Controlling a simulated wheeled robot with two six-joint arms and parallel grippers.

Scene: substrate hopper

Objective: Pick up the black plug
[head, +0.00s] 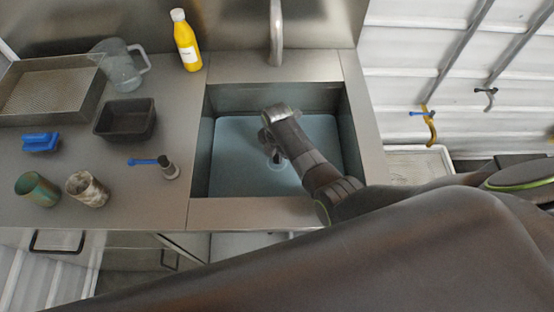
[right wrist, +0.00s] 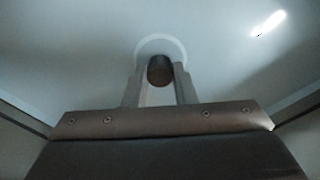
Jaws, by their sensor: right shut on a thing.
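The black plug (right wrist: 160,70) shows in the right wrist view as a dark round piece between the two fingertips. My right gripper (right wrist: 160,84) is shut on it. In the head view my right gripper (head: 277,157) reaches down into the sink basin (head: 235,150), above its floor. A pale drain ring (right wrist: 150,42) shows just behind the plug in the wrist view. I cannot tell how far the plug is from the drain. The plug is hard to make out in the head view. My left gripper is out of view.
The sink walls surround my right gripper, and a faucet (head: 276,35) stands behind.

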